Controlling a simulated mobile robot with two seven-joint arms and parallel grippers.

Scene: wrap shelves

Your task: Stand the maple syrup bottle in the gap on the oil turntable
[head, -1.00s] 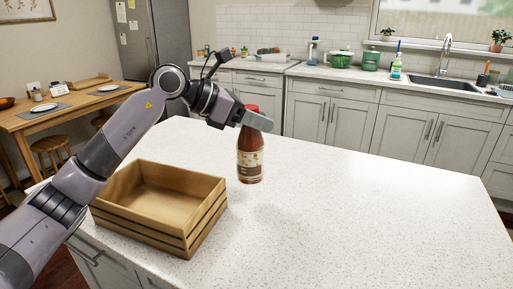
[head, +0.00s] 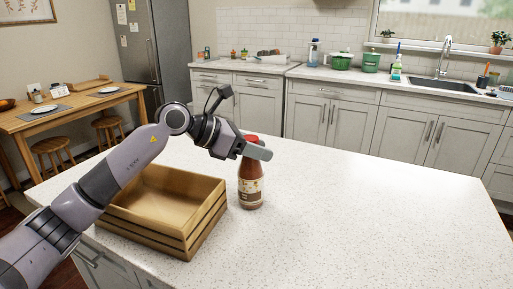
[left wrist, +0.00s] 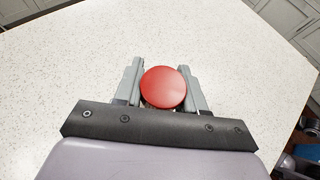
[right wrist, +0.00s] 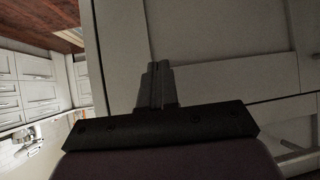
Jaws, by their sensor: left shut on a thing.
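The maple syrup bottle (head: 251,185) is brown with a pale label and a red cap. It is upright beside the right side of the wooden crate, at or just above the white countertop; I cannot tell if its base touches. My left gripper (head: 256,149) is shut on it near the cap. The left wrist view shows the red cap (left wrist: 163,87) between the two fingers. My right gripper (right wrist: 158,84) appears only in the right wrist view, with its fingers together and empty, in front of pale cabinet panels. I see no oil turntable in these views.
An empty wooden crate (head: 152,232) stands on the countertop (head: 360,215), left of the bottle. The countertop to the right is clear. Along the back counter are a green pot (head: 342,61), bottles and a sink (head: 443,86). A dining table (head: 70,118) stands at the left.

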